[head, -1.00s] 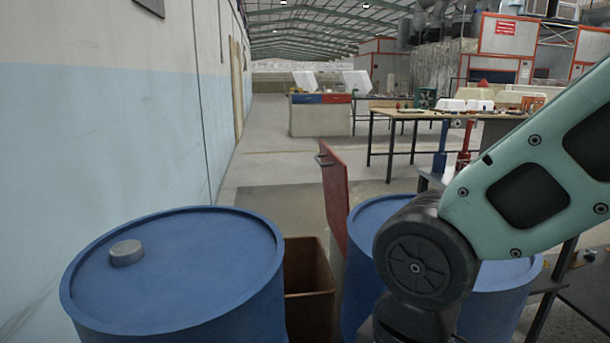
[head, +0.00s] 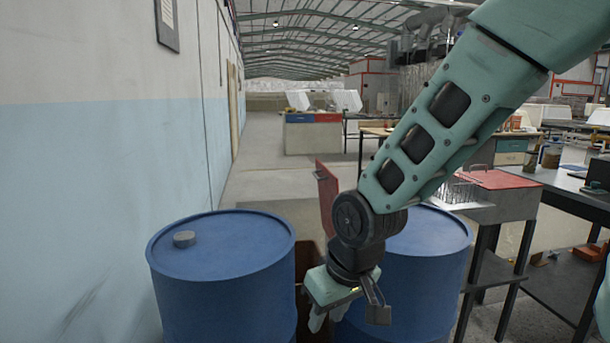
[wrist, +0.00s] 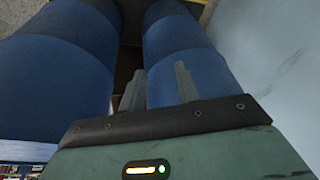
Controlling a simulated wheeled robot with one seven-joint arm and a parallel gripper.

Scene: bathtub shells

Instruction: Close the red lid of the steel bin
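The red lid (head: 327,192) stands steeply raised, its handle near the top edge. Below it, the bin (head: 308,252) shows a rusty brown inside, wedged between two blue barrels and partly hidden by my arm. My gripper (head: 329,319) points down in front of the bin, nearer the camera than the lid and not seen touching it. In the wrist view, my gripper (wrist: 160,85) has its two fingers apart with nothing between them. A strip of brown, probably the bin (wrist: 124,65), shows between the barrels there. The lid cannot be made out in the wrist view.
A blue barrel (head: 222,275) with a grey cap stands left of the bin, and another blue barrel (head: 430,245) stands right. A pale blue wall (head: 110,170) runs along the left. A dark workbench (head: 565,182) is at the right. Open floor (head: 270,165) lies beyond.

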